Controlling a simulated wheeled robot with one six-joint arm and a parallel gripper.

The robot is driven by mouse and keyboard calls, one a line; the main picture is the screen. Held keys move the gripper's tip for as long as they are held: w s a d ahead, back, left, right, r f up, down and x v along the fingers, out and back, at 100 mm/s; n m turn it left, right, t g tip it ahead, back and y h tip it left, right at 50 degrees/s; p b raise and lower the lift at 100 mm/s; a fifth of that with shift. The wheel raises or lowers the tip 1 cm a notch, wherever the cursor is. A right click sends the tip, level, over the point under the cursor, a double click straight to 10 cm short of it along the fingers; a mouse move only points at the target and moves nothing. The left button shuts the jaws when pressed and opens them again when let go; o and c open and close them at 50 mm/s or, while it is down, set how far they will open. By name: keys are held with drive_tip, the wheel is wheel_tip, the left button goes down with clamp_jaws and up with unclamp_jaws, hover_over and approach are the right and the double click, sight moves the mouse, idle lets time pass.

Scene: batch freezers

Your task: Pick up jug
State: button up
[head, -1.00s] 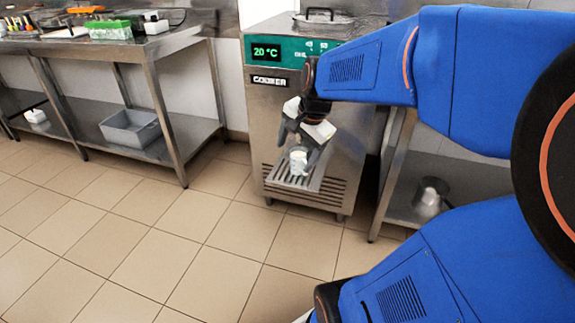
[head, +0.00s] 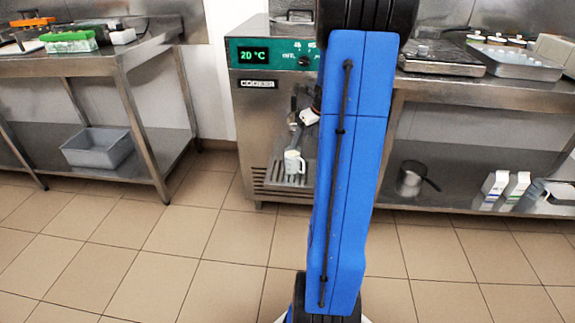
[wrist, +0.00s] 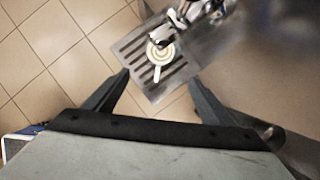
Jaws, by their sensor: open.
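The jug (head: 292,162) is white with a handle. It stands upright on the slatted drip tray (head: 278,178) at the front of the batch freezer (head: 262,115), under its dispensing spout. In the wrist view the jug (wrist: 165,51) is seen from above, its handle pointing toward my gripper (wrist: 158,76). My gripper is open and empty, its two fingers spread wide. The jug lies beyond the fingertips, between their lines, apart from them. In the head view my blue arm hides most of the gripper and the freezer's right side.
The freezer's spout (wrist: 188,14) hangs close above the jug. A steel table with a grey bin (head: 98,149) on its lower shelf stands left. The right bench holds a saucepan (head: 411,179) and cartons (head: 494,189) below. The tiled floor in front is clear.

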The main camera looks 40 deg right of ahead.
sight(294, 161)
drive_tip(key=x, duration=1.2)
drive_tip(key=shift+f, duration=0.15)
drive_tip(key=shift+x, duration=2.6)
drive_tip(key=shift+w+a, duration=0.15)
drive_tip(key=shift+w, duration=0.05)
drive_tip(key=c, duration=1.6)
